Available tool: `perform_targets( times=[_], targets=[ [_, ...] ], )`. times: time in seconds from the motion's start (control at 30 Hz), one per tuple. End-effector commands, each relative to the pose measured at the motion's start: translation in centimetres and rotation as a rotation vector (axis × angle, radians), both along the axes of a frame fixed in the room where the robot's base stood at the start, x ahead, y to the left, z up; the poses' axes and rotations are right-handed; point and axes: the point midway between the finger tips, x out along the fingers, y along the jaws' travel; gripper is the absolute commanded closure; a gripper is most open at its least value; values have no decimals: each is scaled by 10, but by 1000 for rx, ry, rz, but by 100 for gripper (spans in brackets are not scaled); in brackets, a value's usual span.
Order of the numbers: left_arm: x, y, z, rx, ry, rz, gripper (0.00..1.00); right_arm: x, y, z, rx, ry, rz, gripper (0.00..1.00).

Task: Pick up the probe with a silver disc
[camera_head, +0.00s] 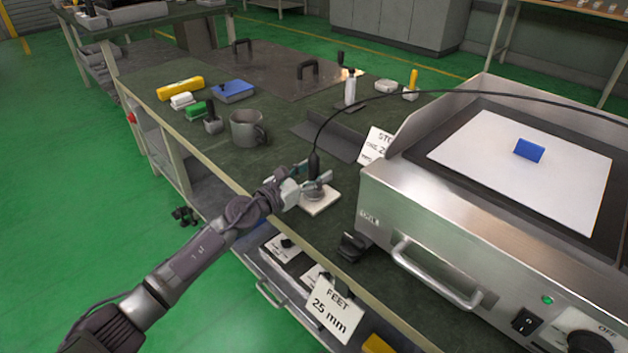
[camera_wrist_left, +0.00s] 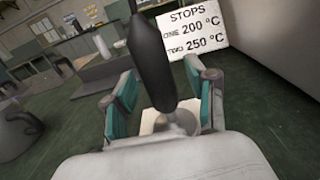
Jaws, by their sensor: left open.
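The probe (camera_head: 314,165) stands upright on a small pale square pad (camera_head: 322,206) near the bench's front edge, with a black handle and a cable rising from its top. Its silver disc (camera_head: 317,190) is at the bottom, partly hidden by my gripper. My left gripper (camera_head: 312,182) is at the probe, its fingers open on either side of it. In the left wrist view the black handle (camera_wrist_left: 155,60) rises between the two teal-padded fingers (camera_wrist_left: 163,105), with gaps visible beside it. My right gripper is not in view.
The steel heating unit (camera_head: 440,240) with a white sheet and blue block stands to the right. The cable (camera_head: 440,93) arches over it. A grey mug (camera_head: 247,128), a white bottle (camera_head: 350,88) and a sign (camera_head: 376,146) stand behind. A black clip-like object (camera_head: 352,246) lies near the front edge.

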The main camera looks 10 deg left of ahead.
Motion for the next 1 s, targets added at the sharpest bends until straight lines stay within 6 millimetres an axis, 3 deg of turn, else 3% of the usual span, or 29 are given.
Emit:
perform_targets(
  times=[0.23,0.6,1.0],
  targets=[
    [2,-1,0,1,0,0,43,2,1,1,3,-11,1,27],
    [2,-1,0,1,0,0,100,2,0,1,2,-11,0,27],
    [2,-1,4,0,-1,1,100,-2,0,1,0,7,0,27]
  ],
)
